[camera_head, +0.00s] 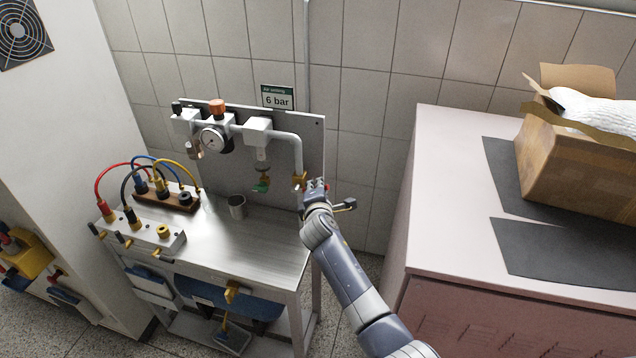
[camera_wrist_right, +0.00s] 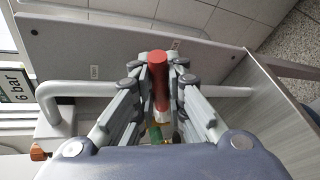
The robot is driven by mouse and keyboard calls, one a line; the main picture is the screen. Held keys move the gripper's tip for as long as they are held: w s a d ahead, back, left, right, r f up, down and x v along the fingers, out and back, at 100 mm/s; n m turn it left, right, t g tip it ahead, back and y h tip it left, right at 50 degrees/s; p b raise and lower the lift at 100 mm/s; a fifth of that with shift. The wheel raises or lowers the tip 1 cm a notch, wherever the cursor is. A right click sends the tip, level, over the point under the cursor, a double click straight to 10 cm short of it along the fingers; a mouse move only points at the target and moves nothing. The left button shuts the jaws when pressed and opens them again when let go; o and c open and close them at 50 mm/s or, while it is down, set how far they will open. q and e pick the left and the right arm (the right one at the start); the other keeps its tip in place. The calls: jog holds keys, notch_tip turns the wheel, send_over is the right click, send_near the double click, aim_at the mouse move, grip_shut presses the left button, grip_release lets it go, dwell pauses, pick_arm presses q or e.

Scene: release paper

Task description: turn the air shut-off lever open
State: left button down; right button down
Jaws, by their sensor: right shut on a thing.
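The air shut-off lever is a red handle (camera_wrist_right: 160,82), seen in the right wrist view between my right fingertips. My right gripper (camera_wrist_right: 159,72) is shut on it, and it also shows in the head view (camera_head: 313,187), beside the brass valve (camera_head: 299,181) at the lower end of the white pipe (camera_head: 298,152). In the wrist view the handle appears to lie across the line of the pipe (camera_wrist_right: 75,88). The fingers hide part of the handle and most of the valve body. My left gripper is not in view.
A pink cabinet (camera_head: 430,190) is at right.

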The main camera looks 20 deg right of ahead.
jog(key=shift+w+a+r+n+g+h+p, duration=0.1)
jog(key=shift+a+r+n+g+h+p, duration=0.15)
jog(key=shift+r+n+p, duration=0.3)
jog(key=shift+w+r+n+g+h+p, duration=0.1)
jog(key=shift+r+n+g+h+p, duration=0.2)
jog(key=shift+p, duration=0.45)
jog(key=shift+f, duration=0.15)
jog(key=c, duration=1.6)
grip_release()
jog(key=shift+a, duration=0.1)
jog(key=v, duration=1.2)
